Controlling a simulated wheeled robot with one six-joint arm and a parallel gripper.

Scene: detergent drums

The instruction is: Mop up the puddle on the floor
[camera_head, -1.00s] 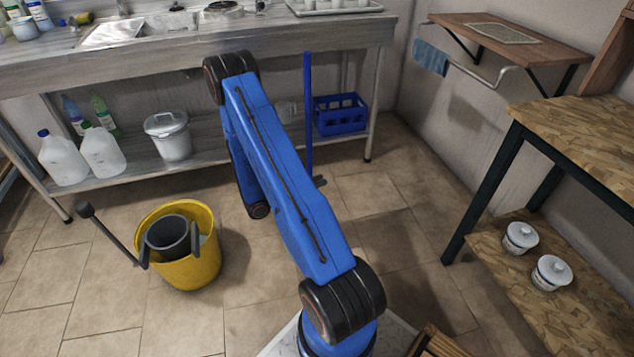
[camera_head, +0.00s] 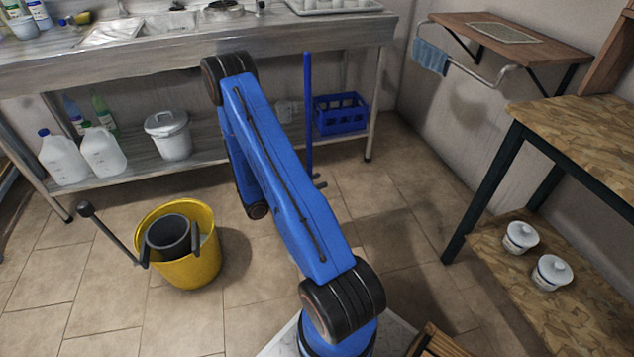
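A long blue handle (camera_head: 308,115), likely the mop's, stands upright just right of my arm. Its lower end and any mop head are hidden behind my blue arm. A yellow bucket (camera_head: 204,270) with a dark grey wringer (camera_head: 168,236) and a lever stands on the floor at left. I cannot make out the puddle; darker floor areas look like shadows.
A metal sink counter (camera_head: 120,53) runs along the back. Its lower shelf holds white jugs (camera_head: 62,160), a lidded white pail (camera_head: 169,138) and a blue crate (camera_head: 340,115). A wooden table (camera_head: 590,140) with lidded jars below stands at right. Tiled floor (camera_head: 400,190) is open between.

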